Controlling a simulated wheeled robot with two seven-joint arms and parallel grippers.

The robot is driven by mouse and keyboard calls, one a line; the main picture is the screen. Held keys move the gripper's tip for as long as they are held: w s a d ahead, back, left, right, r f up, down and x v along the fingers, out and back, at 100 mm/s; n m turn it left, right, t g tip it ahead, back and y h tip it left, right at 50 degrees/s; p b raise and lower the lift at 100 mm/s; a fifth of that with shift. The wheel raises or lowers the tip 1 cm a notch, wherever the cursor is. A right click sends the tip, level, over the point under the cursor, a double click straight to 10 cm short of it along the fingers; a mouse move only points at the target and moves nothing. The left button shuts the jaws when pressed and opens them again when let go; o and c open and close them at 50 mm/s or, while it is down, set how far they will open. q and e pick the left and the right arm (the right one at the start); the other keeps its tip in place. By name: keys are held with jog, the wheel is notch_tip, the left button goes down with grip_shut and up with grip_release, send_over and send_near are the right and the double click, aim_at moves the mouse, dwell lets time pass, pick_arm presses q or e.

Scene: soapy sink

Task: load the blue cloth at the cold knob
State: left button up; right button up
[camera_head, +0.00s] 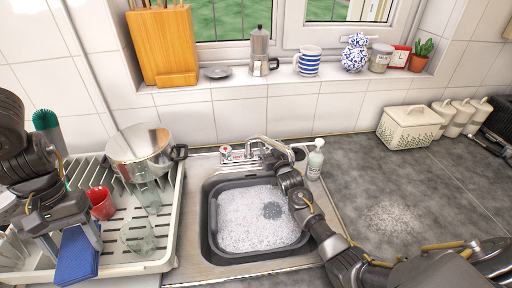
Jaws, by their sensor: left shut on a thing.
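My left gripper (77,236) is at the left, over the front left of the dish rack. It is shut on the blue cloth (77,262), which hangs below its fingers as a flat blue piece. The chrome tap (262,142) stands behind the sink, with a red-marked knob (226,150) at its left. The cold knob is not clearly visible; my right arm is in front of the tap's right side. My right gripper (284,174) is over the back right of the sink, close to the tap. Its fingers are too small and dark to read.
A grey basin (211,240) of suds sits in the sink. The dish rack (170,240) holds a steel pot (140,146), a red cup (101,203) and glasses (138,237). A soap bottle (315,160) stands right of the tap. The right counter (390,180) is largely clear.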

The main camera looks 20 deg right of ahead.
pick_arm(q)
jog(key=shift+r+p, duration=0.55)
jog(key=shift+p, duration=0.05)
pick_arm(e)
jog(key=shift+s+a+r, duration=0.1)
jog(key=shift+s, duration=0.4)
pick_arm(q)
notch_tip(320, 180, up, 6)
jog(key=p, duration=0.6)
jog(key=shift+r, duration=0.2)
pick_arm(e)
jog(key=s+a, duration=0.1)
jog(key=s, duration=1)
jog(key=shift+a, duration=0.15)
